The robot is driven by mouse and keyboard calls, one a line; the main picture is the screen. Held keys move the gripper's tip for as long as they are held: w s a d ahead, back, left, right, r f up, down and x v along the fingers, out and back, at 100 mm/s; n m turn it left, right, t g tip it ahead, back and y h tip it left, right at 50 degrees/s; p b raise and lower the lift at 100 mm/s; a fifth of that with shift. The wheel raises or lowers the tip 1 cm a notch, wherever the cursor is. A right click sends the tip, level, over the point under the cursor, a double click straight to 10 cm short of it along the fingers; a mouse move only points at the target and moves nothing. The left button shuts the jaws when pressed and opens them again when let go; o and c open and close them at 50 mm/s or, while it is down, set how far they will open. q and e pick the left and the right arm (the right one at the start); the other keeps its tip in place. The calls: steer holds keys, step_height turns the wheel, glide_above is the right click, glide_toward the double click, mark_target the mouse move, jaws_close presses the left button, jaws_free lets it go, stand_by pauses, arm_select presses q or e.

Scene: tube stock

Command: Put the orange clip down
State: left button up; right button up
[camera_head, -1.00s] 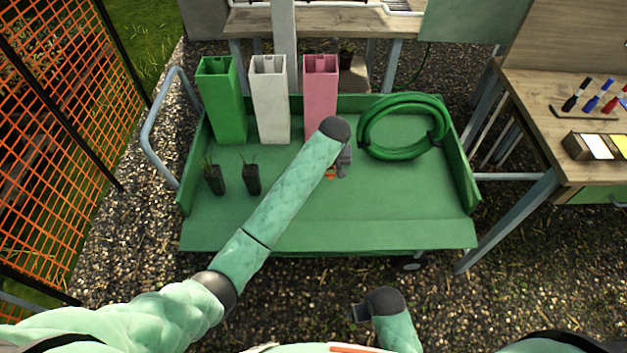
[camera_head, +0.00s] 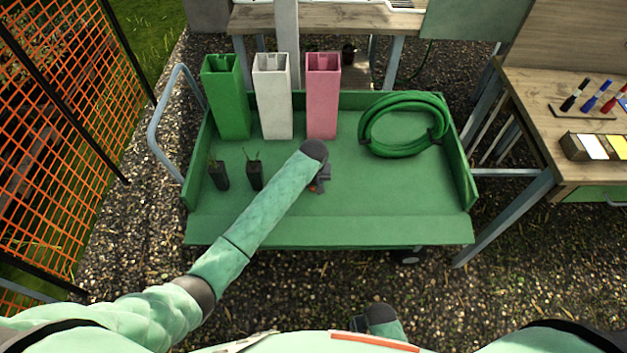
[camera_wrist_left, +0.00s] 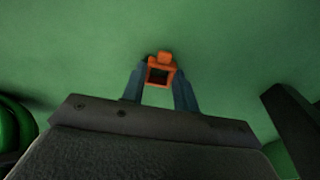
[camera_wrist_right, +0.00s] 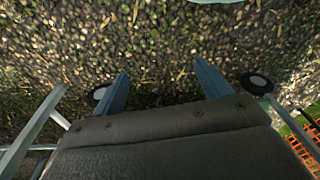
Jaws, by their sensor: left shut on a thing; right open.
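The orange clip (camera_wrist_left: 160,70) is between the two fingertips of my left gripper (camera_wrist_left: 160,88) in the left wrist view. My left gripper is shut on it, over the green cart bed. I cannot tell whether the clip touches the bed. My right gripper (camera_wrist_right: 160,88) is open and empty, above gravel in the right wrist view.
Green, white (camera_head: 272,97) and pink (camera_head: 323,97) square tubes stand at the cart's back. Two small black pots (camera_head: 255,176) are left of my left gripper. A coiled green hose (camera_head: 403,125) lies at the back right. The cart's front right bed is clear.

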mark_target(314, 192)
arm_select(q)
steer(key=o, duration=0.9)
steer(key=shift+f, duration=0.1)
arm_select(e)
steer(key=shift+f, duration=0.1)
steer(key=shift+s, duration=0.1)
arm_select(q)
steer(key=shift+r, duration=0.3)
steer(key=r, duration=0.3)
steer(key=s+r+b, duration=0.1)
steer(key=r, duration=0.3)
steer(key=r+b, duration=0.1)
steer(key=r, duration=0.3)
steer(key=shift+s+r, duration=0.25)
steer(key=shift+s, duration=0.1)
arm_select(e)
step_height(314, 192, up, 8)
steer(key=w+a, duration=0.1)
steer(key=w, duration=0.1)
steer(key=shift+w+a, duration=0.15)
steer(key=shift+w, duration=0.1)
steer(key=shift+s+f, duration=0.1)
arm_select(q)
steer(key=shift+s, duration=0.1)
